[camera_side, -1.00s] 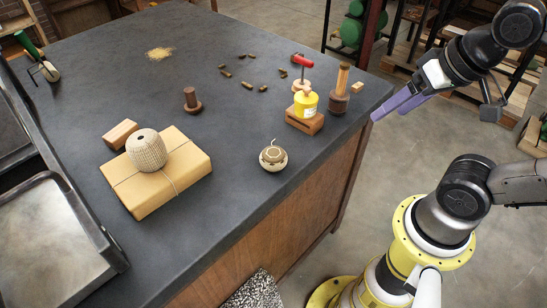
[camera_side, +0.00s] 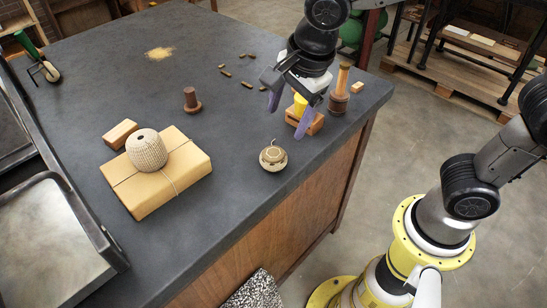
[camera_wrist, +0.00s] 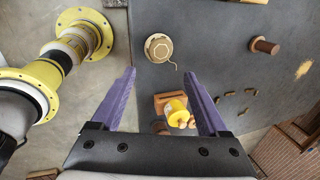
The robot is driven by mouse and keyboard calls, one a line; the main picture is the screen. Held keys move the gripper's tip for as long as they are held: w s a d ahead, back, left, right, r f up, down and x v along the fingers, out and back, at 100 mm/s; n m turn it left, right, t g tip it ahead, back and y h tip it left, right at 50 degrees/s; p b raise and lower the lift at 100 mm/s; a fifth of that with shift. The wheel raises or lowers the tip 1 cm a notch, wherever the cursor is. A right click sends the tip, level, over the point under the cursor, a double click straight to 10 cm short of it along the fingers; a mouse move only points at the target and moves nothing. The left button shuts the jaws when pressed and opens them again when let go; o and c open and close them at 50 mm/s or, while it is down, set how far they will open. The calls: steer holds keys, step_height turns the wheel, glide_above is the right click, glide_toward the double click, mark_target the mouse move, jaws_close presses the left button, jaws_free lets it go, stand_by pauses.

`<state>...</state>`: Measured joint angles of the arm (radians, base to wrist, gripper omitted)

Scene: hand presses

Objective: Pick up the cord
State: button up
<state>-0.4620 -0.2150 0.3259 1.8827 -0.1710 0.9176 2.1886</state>
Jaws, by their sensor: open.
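A small round tan and brown ball of cord (camera_side: 273,158) sits near the table's front edge, with a loose end curling from its top. It also shows in the wrist view (camera_wrist: 158,48), ahead of my fingers. A larger beige ball of twine (camera_side: 147,150) rests on a brown paper parcel (camera_side: 150,193), a strand hanging over the parcel. I cannot tell which one the task means. My gripper (camera_side: 288,115) is open and empty, its purple fingers apart, above the table behind and right of the small ball. It partly hides the yellow container (camera_side: 300,103).
The yellow container stands by a wooden block (camera_side: 311,122). A wooden-handled tool (camera_side: 341,92) stands to the right. A dark wooden spool (camera_side: 192,101) and a small block (camera_side: 120,134) are left. Metal trays (camera_side: 50,240) line the left side. Table around the small ball is clear.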

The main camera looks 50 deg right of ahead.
mark_target(275, 154)
steer(key=x, duration=1.3)
steer(key=shift+s+f, duration=0.1)
steer(key=shift+f, duration=0.35)
steer(key=c, duration=1)
steer(key=shift+r, duration=0.1)
